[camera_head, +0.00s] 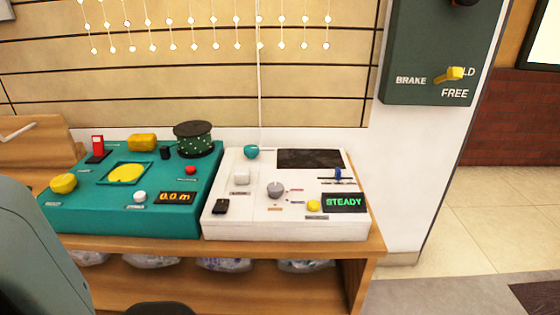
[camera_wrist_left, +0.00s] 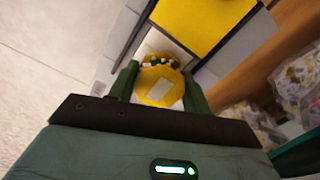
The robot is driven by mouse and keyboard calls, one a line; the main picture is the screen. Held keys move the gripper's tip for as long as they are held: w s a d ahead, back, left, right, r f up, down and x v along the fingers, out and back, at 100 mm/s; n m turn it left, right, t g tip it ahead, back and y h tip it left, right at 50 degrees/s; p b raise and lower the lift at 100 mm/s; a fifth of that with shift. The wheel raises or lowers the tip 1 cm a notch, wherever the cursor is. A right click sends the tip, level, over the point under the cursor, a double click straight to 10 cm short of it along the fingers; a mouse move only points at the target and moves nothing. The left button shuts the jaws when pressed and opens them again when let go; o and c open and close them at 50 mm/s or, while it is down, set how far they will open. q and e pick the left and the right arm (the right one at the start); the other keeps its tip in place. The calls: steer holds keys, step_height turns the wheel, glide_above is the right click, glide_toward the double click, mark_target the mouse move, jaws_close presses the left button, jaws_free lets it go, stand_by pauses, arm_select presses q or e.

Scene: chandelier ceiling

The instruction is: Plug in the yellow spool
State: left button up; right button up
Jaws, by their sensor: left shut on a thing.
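In the left wrist view my left gripper (camera_wrist_left: 160,92) is shut on a round yellow thing with a pale rectangular patch, which looks like the yellow spool (camera_wrist_left: 157,90). A dark-spotted end of it shows beyond the fingers. A large yellow surface (camera_wrist_left: 200,22) lies just past it, at the top. In the head view my left arm comes in at the lower left; its gripper and the held spool are hidden there. My right gripper is not in view.
A teal console (camera_head: 100,215) carries a yellow disc (camera_head: 127,174), a yellow block (camera_head: 142,142), a dark spotted drum (camera_head: 193,138) and a "0.0 m" display (camera_head: 174,198). Beside it, a white console (camera_head: 270,228) reads "STEADY". A brake lever (camera_head: 449,75) is on the wall. Bags (camera_head: 224,265) lie underneath.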

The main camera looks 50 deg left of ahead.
arm_select(q)
steer(key=shift+f, duration=0.25)
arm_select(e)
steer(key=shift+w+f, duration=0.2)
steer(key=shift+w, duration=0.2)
arm_select(q)
steer(key=shift+f, duration=0.2)
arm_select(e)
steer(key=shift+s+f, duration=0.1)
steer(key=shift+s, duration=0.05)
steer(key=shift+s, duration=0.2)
arm_select(q)
steer(key=o, duration=1.5)
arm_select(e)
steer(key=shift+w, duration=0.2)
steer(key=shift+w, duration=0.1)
